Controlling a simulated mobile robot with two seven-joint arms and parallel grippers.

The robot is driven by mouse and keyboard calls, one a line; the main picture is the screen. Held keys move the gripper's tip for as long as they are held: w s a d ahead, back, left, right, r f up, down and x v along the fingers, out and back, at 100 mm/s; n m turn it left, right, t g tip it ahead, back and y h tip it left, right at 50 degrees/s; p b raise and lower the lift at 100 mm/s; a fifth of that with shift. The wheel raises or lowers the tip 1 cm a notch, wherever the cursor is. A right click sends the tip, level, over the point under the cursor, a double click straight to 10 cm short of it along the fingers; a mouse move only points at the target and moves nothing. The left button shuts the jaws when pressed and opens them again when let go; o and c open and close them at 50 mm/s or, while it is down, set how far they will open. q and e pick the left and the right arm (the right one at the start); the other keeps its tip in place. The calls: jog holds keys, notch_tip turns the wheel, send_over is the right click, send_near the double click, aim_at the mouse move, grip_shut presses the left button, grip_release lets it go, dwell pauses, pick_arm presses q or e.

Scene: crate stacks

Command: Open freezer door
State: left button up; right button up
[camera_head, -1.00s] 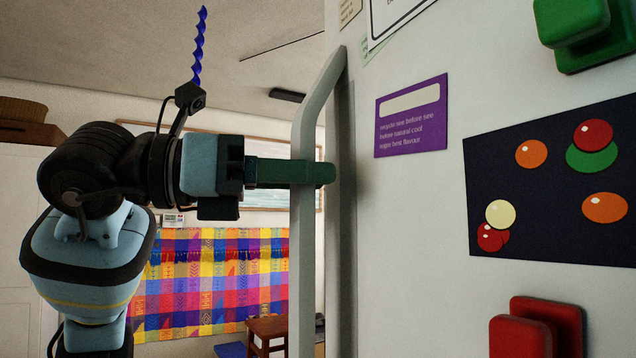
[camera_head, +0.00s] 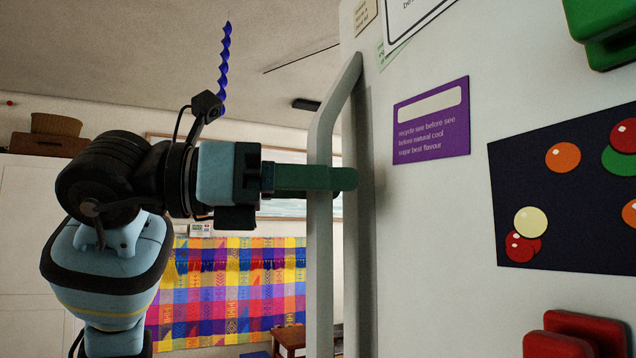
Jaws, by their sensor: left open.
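The freezer door (camera_head: 430,220) is a pale grey-white panel that fills the right side of the head view. Its long grey vertical handle (camera_head: 320,265) runs along the door's left edge and bends toward the door at the top. My left gripper (camera_head: 335,178) reaches in from the left at the upper part of the handle. Its green fingers lie level across the handle, and the tips extend past it. The fingers overlap in this view, so the gap between them and any contact with the handle are hard to see. My right gripper is not in view.
The door carries a purple note (camera_head: 432,120), a dark picture with coloured balls (camera_head: 570,190), a green magnet (camera_head: 602,35) and a red magnet (camera_head: 575,335). Behind my left arm are a colourful checked cloth (camera_head: 235,290), a small wooden stool (camera_head: 289,339) and a basket (camera_head: 56,124).

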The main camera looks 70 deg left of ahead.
pick_arm(q)
jog(key=s+a+b, duration=0.1)
jog(key=s, duration=0.6)
jog(key=shift+s, duration=0.35)
dwell(0.5)
